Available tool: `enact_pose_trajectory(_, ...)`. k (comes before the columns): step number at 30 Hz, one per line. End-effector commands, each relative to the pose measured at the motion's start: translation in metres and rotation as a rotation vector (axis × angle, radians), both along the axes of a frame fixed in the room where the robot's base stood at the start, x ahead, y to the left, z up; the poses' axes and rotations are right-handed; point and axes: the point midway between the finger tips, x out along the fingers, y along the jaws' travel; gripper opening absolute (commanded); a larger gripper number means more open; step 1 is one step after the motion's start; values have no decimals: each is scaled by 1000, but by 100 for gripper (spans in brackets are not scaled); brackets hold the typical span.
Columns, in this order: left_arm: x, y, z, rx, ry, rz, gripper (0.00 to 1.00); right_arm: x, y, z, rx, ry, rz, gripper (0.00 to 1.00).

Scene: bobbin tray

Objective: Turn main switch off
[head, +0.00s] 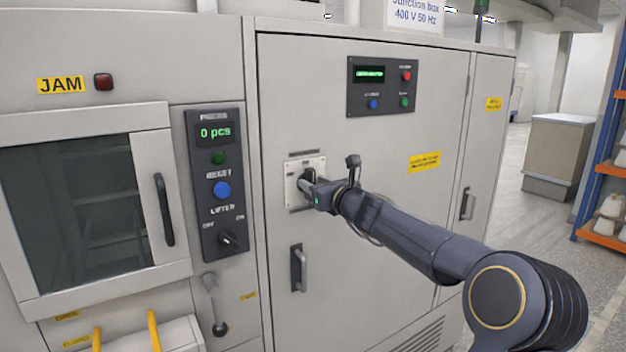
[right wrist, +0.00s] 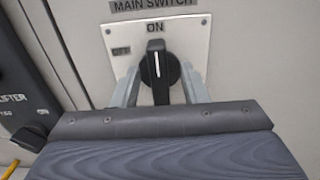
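The main switch is a black rotary knob (right wrist: 158,68) on a white plate (right wrist: 118,40), with its white mark upright, pointing at ON. The OFF label (right wrist: 121,51) is to its left. In the head view the plate (head: 291,193) is on the grey cabinet door, and the knob (head: 308,174) is partly hidden by my right gripper (head: 307,184). In the right wrist view my right gripper (right wrist: 160,88) has one finger on each side of the knob, with gaps visible between fingers and knob. It looks open around the knob. My left gripper is not in view.
A door handle (head: 298,268) sits below the switch plate. A dark control panel (head: 215,185) with a lifter knob is to the left, beside a windowed door (head: 85,200). A small button panel (head: 382,86) is above. Open floor lies to the right.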

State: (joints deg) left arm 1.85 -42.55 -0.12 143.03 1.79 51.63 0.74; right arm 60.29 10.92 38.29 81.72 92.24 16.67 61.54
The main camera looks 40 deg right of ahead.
Motion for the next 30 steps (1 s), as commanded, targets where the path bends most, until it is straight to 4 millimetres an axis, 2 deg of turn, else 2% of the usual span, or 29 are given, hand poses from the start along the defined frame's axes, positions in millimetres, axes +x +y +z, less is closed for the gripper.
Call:
enact_pose_trajectory(4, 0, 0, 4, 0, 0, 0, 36, 12, -1, 1, -1, 0, 1, 40)
enact_pose_trajectory(13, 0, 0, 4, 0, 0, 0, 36, 14, -1, 0, -3, 0, 0, 39)
enact_pose_trajectory(22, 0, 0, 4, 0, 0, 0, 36, 13, -1, 0, -3, 0, 0, 0)
enact_pose_trajectory(30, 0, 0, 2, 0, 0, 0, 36, 14, -1, -1, -23, 3, 0, 0)
